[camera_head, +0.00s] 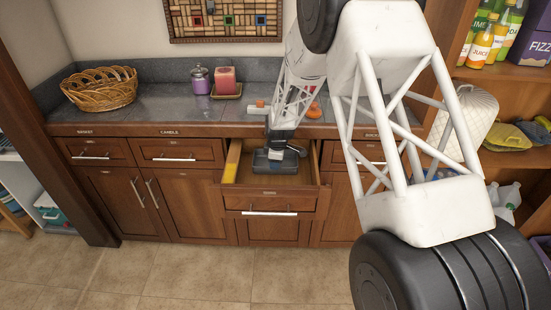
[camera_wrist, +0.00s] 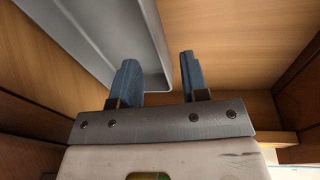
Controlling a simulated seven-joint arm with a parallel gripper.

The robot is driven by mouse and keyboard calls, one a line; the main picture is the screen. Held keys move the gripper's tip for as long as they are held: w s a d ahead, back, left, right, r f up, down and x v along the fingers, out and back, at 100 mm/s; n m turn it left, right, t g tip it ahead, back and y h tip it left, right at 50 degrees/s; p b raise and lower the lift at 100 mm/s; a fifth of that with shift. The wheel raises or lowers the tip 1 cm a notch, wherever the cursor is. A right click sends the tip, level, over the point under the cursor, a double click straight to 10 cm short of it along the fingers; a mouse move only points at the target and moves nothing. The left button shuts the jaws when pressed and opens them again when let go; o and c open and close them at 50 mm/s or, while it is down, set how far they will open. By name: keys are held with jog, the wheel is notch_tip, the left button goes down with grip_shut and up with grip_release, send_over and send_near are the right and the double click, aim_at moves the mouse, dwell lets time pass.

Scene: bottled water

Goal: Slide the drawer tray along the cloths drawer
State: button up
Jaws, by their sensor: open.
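The open drawer (camera_head: 270,200) is pulled out from the middle of the counter. A grey tray (camera_wrist: 100,30) lies in it and fills the upper left of the wrist view; its dark grey shape (camera_head: 272,167) shows in the head view below my gripper. My gripper (camera_wrist: 160,80) is down in the drawer with its two blue fingers apart. The left finger overlaps the tray, the right finger is over bare wood beside it, and the tray's near right corner shows between them. I cannot tell whether either finger touches it.
A yellow item (camera_head: 232,162) lies along the drawer's left side. On the counter stand a wicker basket (camera_head: 99,88), a purple jar (camera_head: 199,80) and a red candle (camera_head: 226,80). The drawer's wooden floor (camera_wrist: 235,40) is bare right of the tray. Shelves with bottles (camera_head: 483,42) stand at right.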

aim_at(274, 174)
jog(key=shift+w+a+f, duration=0.15)
jog(key=shift+w+f, duration=0.05)
jog(key=shift+f, duration=1.2)
jog(key=shift+w+a+f, duration=0.1)
jog(key=shift+w+f, duration=0.1)
jog(key=shift+f, duration=1.2)
grip_shut()
